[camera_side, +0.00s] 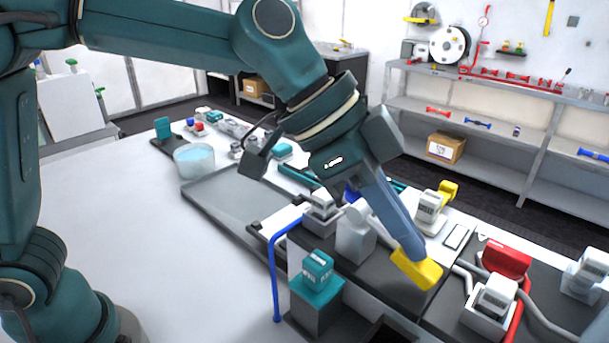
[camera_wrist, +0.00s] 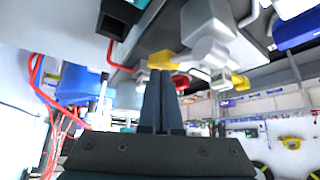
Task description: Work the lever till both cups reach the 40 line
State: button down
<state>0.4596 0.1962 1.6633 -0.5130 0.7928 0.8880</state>
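My gripper (camera_side: 408,250) points down and to the right. Its two long blue-grey fingers lie side by side with hardly any gap, also in the wrist view (camera_wrist: 160,73). Their tips are at a yellow block-shaped piece (camera_side: 421,272), which looks like a lever handle. In the wrist view a yellow piece (camera_wrist: 161,58) shows just past the fingertips. I cannot tell whether they touch it, and nothing shows clearly between the fingers. A pale housing (camera_side: 355,238) stands left of the fingers. I cannot make out the two cups or a 40 line for certain.
A teal block (camera_side: 316,289) and blue tube (camera_side: 274,270) stand front of centre. A red part (camera_side: 506,257) and pale hoses lie at right. A clear container (camera_side: 194,160) stands at the back left. The white table (camera_side: 130,215) is clear at left.

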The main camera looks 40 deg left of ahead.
aim_at(397, 251)
jog(key=shift+s+a+r, duration=0.25)
jog(key=shift+s+a, duration=0.15)
jog(key=shift+a, duration=0.3)
jog(key=shift+s+a+r, duration=0.25)
jog(key=shift+s+a, duration=0.1)
jog(key=shift+a, duration=0.3)
jog(key=shift+v, duration=2.55)
jog(key=shift+w+d+r, duration=0.2)
jog(key=shift+d+r, duration=0.2)
jog(key=shift+r, duration=0.15)
jog(key=shift+w+d+r, duration=0.25)
jog(key=shift+d+r, duration=0.2)
jog(key=shift+r, duration=0.1)
